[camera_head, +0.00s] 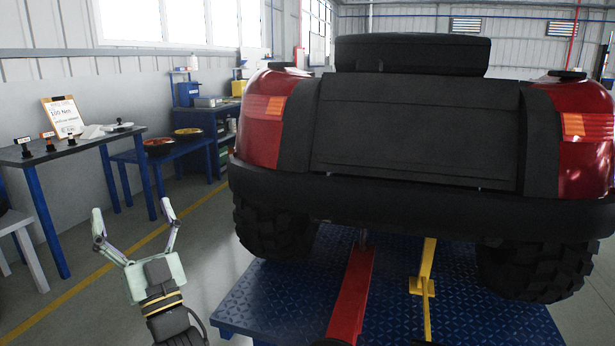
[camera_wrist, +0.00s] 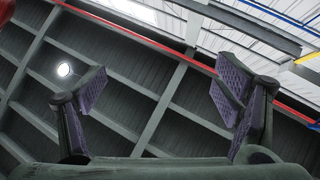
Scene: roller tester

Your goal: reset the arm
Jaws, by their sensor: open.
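My gripper (camera_head: 133,222) is at the lower left of the head view, raised above the floor with its fingers pointing up. Its two fingers are spread wide apart with nothing between them. The wrist view also shows my gripper (camera_wrist: 157,88) open and empty, against the wall and ceiling beams. My arm's lower links run out of the bottom of the head view.
A red vehicle (camera_head: 415,130) with black tyres stands on a blue platform (camera_head: 275,290) at the right. A dark table (camera_head: 75,146) with a clipboard (camera_head: 63,117) is at the left, a blue bench (camera_head: 185,151) behind. Grey floor lies between.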

